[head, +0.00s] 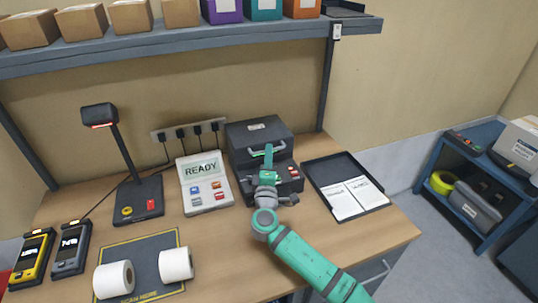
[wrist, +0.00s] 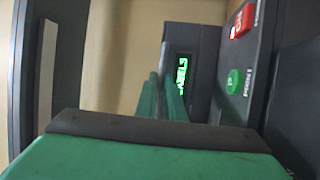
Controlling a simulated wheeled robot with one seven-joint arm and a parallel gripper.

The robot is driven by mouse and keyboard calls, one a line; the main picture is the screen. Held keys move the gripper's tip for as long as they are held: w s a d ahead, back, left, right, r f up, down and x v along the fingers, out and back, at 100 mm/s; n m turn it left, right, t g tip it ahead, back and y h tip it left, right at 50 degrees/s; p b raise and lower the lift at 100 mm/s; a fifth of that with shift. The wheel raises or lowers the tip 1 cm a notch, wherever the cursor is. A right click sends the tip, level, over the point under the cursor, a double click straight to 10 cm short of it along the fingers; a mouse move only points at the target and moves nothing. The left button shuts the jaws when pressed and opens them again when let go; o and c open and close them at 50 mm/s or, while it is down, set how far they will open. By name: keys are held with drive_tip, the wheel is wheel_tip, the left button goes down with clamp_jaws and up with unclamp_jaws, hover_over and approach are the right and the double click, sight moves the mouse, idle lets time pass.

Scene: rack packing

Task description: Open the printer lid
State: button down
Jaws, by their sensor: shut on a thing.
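The dark grey printer (head: 245,135) stands at the back of the desk, with its lid (head: 246,130) on top and a light handle bar (head: 284,145) at the lid's front edge. I cannot tell whether the lid is slightly raised. My gripper (head: 268,152) reaches in from the front, its green fingers at the handle, shut on it; the grip itself is mostly hidden. In the wrist view the fingers (wrist: 164,100) lie close together beside the printer's front panel, which has a green-lit display (wrist: 182,74), a red button (wrist: 243,20) and a green button (wrist: 235,82).
A READY panel (head: 203,170) stands close on the printer's left, and a black tray (head: 318,172) with papers on its right. A shelf (head: 185,43) with boxes hangs above. A scanner stand (head: 139,198), two paper rolls (head: 176,264) and handheld devices (head: 70,250) are farther left.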

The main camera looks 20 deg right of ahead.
drive_tip(key=shift+s+d+f, duration=0.1)
drive_tip(key=shift+d+f, duration=0.1)
drive_tip(key=shift+d, duration=0.05)
idle(0.4)
drive_tip(key=shift+a+r, duration=0.1)
drive_tip(key=shift+a, duration=0.05)
